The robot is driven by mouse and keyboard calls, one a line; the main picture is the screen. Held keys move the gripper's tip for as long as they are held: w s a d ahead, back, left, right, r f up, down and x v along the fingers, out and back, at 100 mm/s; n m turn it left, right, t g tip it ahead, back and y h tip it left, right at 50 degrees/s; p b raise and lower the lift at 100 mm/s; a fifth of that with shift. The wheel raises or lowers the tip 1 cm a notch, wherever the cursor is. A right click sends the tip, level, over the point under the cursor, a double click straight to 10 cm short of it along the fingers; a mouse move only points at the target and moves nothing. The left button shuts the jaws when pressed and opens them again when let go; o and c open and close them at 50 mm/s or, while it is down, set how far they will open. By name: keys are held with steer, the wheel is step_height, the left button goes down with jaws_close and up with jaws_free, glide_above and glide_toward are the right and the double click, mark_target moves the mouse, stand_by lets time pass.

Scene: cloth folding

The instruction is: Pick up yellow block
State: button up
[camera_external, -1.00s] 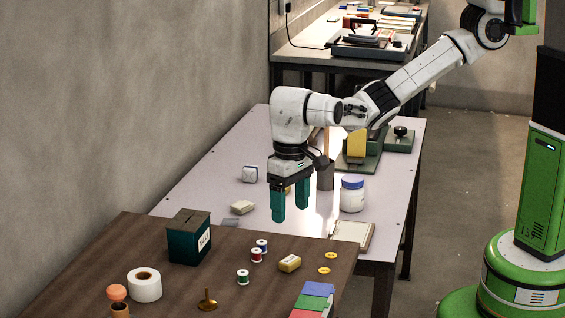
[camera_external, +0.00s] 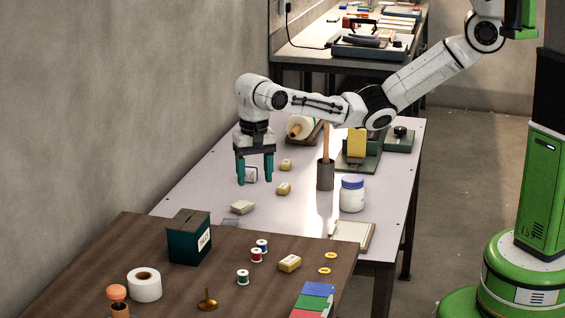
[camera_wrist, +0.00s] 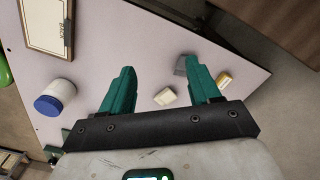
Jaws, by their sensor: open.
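A third yellow block (camera_external: 289,263) lies on the brown table. My gripper (camera_external: 255,182) points down over the left part of the pale table, left of the two blocks there. Its teal fingers are apart with nothing held. In the wrist view, a small pale yellow block (camera_wrist: 165,97) shows between the open fingers (camera_wrist: 160,75), below them on the table. I cannot tell for sure which block it is.
A brown cup (camera_external: 325,176) with a stick and a blue-lidded jar (camera_external: 352,196) stand to the right. A wall runs along the left.

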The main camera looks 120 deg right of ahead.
steer(key=s+d+f+m, duration=0.35)
steer(key=s+d, duration=0.55)
steer(key=d, duration=0.3)
steer(key=m, duration=0.4)
glide_above(282, 187)
steer(key=f, duration=0.4)
steer(key=f+b, duration=0.1)
steer(key=f, duration=0.1)
steer(key=shift+s+d+f, duration=0.15)
steer(key=shift+d, duration=0.1)
steer(key=shift+a+f, duration=0.15)
steer(key=shift+f, duration=1.3)
steer(key=shift+a+f, duration=0.1)
steer(key=shift+f, duration=1.35)
steer(key=c, duration=1.1)
steer(key=shift+r, duration=0.15)
